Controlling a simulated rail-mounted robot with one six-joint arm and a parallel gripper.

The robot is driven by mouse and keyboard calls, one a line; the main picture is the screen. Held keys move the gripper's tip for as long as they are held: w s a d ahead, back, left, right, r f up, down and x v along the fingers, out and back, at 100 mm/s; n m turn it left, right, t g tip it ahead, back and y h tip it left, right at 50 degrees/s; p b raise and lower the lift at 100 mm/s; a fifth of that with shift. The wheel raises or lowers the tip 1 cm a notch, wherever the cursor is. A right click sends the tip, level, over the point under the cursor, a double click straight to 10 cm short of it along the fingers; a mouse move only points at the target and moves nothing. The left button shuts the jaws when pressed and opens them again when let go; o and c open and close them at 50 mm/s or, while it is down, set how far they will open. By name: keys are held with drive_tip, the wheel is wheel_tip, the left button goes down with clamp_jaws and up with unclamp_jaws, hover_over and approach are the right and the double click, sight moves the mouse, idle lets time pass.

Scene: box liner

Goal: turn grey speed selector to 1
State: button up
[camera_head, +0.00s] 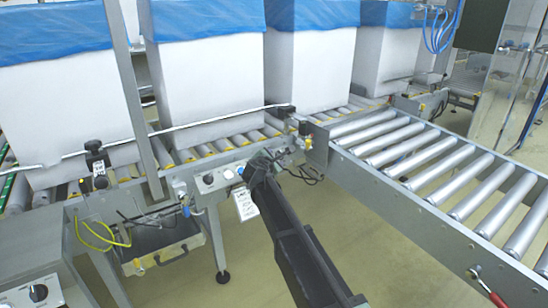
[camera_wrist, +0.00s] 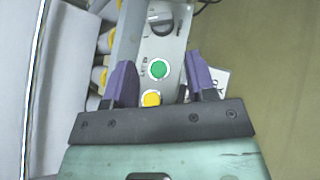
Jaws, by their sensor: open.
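My gripper (camera_wrist: 159,72) is open and empty, with its two purple fingers spread over a grey control panel (camera_wrist: 139,37). On the panel a green button (camera_wrist: 159,69) and a yellow button (camera_wrist: 151,99) show between the fingers. A dark rotary knob (camera_wrist: 162,21) sits farther up, beyond the fingertips; I cannot read its setting or tell whether it is the grey speed selector. In the head view my gripper (camera_head: 258,168) is at the conveyor's side panel, partly hiding it. A small dark knob (camera_head: 208,179) shows there, left of my gripper. Contact cannot be told.
A metal box (camera_head: 28,268) at lower left carries another dark knob (camera_head: 38,292) with a marked dial. White boxes with blue liners (camera_head: 206,75) stand on the roller conveyor behind. An empty roller conveyor (camera_head: 430,160) extends right. A white tag (camera_head: 246,205) hangs below the panel.

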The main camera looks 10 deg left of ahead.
drive_tip(key=b+x, duration=0.3)
drive_tip(key=x, duration=0.7)
drive_tip(key=shift+w+f, duration=0.1)
drive_tip(key=shift+f, duration=0.1)
drive_tip(key=shift+w+d, duration=0.1)
drive_tip(key=shift+w, duration=0.2)
drive_tip(key=shift+c, duration=0.5)
